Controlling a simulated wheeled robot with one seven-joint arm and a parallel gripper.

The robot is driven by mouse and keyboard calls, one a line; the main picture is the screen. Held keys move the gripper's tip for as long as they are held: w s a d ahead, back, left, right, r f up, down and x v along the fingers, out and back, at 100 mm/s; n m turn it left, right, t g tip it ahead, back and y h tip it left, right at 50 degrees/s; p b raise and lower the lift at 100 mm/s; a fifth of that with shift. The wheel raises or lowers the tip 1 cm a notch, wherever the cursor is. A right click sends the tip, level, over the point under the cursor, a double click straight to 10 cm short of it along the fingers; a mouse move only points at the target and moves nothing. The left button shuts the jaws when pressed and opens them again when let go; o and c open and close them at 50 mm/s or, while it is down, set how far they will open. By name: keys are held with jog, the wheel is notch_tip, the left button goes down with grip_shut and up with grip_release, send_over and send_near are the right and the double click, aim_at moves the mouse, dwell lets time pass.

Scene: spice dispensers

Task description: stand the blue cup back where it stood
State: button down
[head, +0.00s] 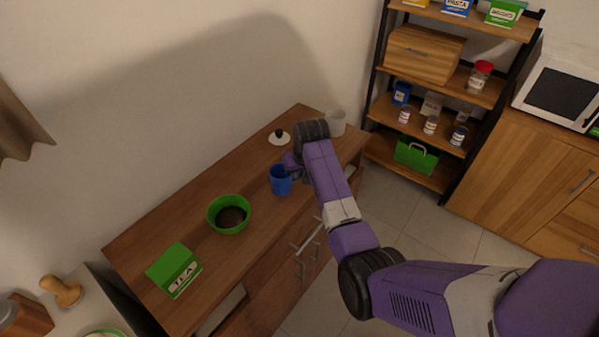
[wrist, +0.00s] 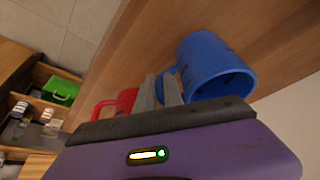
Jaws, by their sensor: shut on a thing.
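The blue cup (head: 281,181) is upright, at or just above the wooden tabletop near its front edge. I cannot tell whether its base touches the wood. My gripper (wrist: 165,82) is shut on the cup's handle, and the cup body (wrist: 207,62) shows to the right of the fingers in the wrist view. In the head view my gripper (head: 293,166) is just behind and to the right of the cup, its fingertips mostly hidden by the wrist.
A green bowl (head: 218,222) with dark contents and a green tea box (head: 174,269) stand left of the cup. A white lid (head: 279,139) and a pale mug (head: 337,123) stand behind. A red mug (wrist: 126,99) is near the fingers in the wrist view.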

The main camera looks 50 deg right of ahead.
jog(key=shift+f, duration=0.1)
jog(key=c, duration=1.5)
grip_release()
